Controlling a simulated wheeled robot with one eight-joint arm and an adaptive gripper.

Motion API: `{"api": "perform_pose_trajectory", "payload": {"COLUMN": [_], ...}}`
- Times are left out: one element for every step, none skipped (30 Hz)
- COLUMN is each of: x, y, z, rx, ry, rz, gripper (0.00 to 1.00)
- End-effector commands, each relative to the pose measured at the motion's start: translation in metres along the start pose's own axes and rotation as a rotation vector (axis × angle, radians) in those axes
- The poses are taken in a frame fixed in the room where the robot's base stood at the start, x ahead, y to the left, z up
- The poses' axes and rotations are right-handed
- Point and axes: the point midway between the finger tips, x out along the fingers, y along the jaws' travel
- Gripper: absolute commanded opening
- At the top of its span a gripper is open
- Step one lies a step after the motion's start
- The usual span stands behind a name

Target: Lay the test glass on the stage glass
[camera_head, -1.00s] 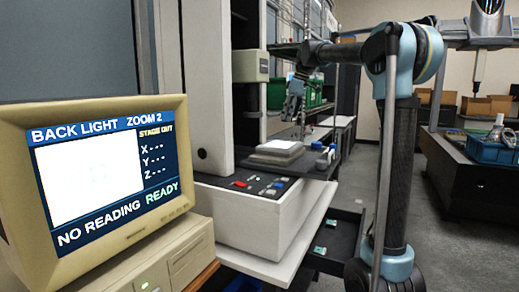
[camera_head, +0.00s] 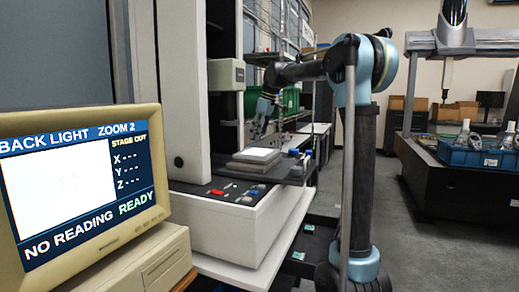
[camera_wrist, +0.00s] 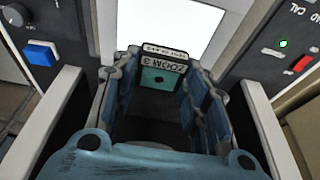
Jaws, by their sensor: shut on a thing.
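My gripper (camera_wrist: 160,88) is shut on a small test glass (camera_wrist: 160,80), a teal square with a dark dot in a dark frame with a pale label reading "ZOOM 3", upside down in the wrist view. The stage glass (camera_wrist: 165,25) is the bright white plate beyond the fingertips in that view. In the head view the stage glass (camera_head: 257,155) lies on the grey stage, and my gripper (camera_head: 262,118) hangs above it, apart from it. The held glass is too small to make out there.
A monitor (camera_head: 75,190) at left reads "BACK LIGHT ZOOM 2", "STAGE OUT", "NO READING", "READY". The control panel (camera_head: 222,193) fronts the stage. An open drawer (camera_head: 310,240) holds small teal pieces. The machine's column (camera_head: 178,90) stands left of the stage.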

Motion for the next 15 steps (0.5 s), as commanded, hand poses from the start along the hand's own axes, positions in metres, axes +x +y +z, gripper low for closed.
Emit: {"api": "perform_pose_trajectory", "payload": {"x": [0.006,0.008,0.011,0.013,0.014,0.016,0.017,0.019,0.023,0.027,0.031,0.036,0.040,0.044,0.049], "y": [0.000,0.000,0.000,0.000,0.000,0.000,0.000,0.000,0.000,0.000,0.000,0.000,0.000,0.000,0.000], "z": [0.002,0.003,0.004,0.004,0.004,0.005,0.005,0.006,0.007,0.008,0.010,0.011,0.012,0.014,0.015], "rx": [0.000,0.000,0.000,0.000,0.000,0.000,0.000,0.000,0.000,0.000,0.000,0.000,0.000,0.000,0.000], "ry": [0.000,0.000,0.000,0.000,0.000,0.000,0.000,0.000,0.000,0.000,0.000,0.000,0.000,0.000,0.000], "rz": [0.000,0.000,0.000,0.000,0.000,0.000,0.000,0.000,0.000,0.000,0.000,0.000,0.000,0.000,0.000], "gripper": [0.16,0.16,0.16,0.16,0.16,0.16,0.16,0.16,0.16,0.16,0.16,0.16,0.16,0.16,0.16]}}
